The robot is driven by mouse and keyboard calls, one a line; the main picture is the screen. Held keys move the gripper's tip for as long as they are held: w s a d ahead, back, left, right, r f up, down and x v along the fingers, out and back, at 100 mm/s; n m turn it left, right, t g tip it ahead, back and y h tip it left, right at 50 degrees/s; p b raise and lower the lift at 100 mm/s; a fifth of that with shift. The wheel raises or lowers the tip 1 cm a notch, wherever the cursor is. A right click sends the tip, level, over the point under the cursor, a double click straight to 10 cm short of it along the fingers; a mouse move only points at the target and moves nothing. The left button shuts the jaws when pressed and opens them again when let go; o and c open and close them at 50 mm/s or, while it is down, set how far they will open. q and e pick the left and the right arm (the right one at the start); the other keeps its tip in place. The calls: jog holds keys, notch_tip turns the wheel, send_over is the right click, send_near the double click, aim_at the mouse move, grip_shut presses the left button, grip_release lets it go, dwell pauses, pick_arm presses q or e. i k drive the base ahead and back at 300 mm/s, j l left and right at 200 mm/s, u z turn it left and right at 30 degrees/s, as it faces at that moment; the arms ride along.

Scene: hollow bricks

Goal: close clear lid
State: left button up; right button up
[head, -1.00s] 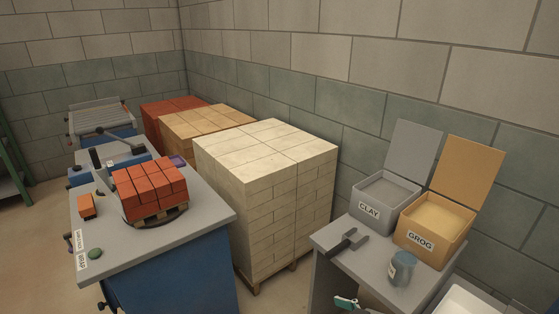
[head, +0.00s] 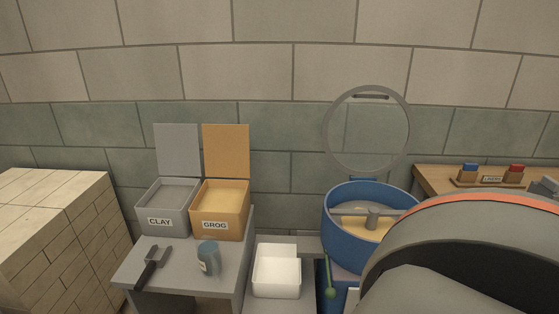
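The clear round lid (head: 367,172) stands upright in its grey ring, hinged at the back of a blue round tub (head: 340,238). A dark handle shows near the top of the ring. The tub is open, and a bar with a central grey hub (head: 373,217) lies across pale material inside. A large grey curved shape with an orange edge fills the lower right and hides the tub's right front side. Neither gripper shows in the head view.
An open CLAY bin (head: 160,222) and an open GROG bin (head: 215,226) stand on a grey table with a scoop (head: 151,268) and a jar (head: 208,257). A white bin (head: 277,274) sits between table and tub. A wooden bench (head: 438,178) is behind right.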

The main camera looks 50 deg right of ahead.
aim_at(352, 93)
jog(key=z, duration=2.25)
jog(key=i+j+u, duration=0.1)
jog(key=u, duration=0.25)
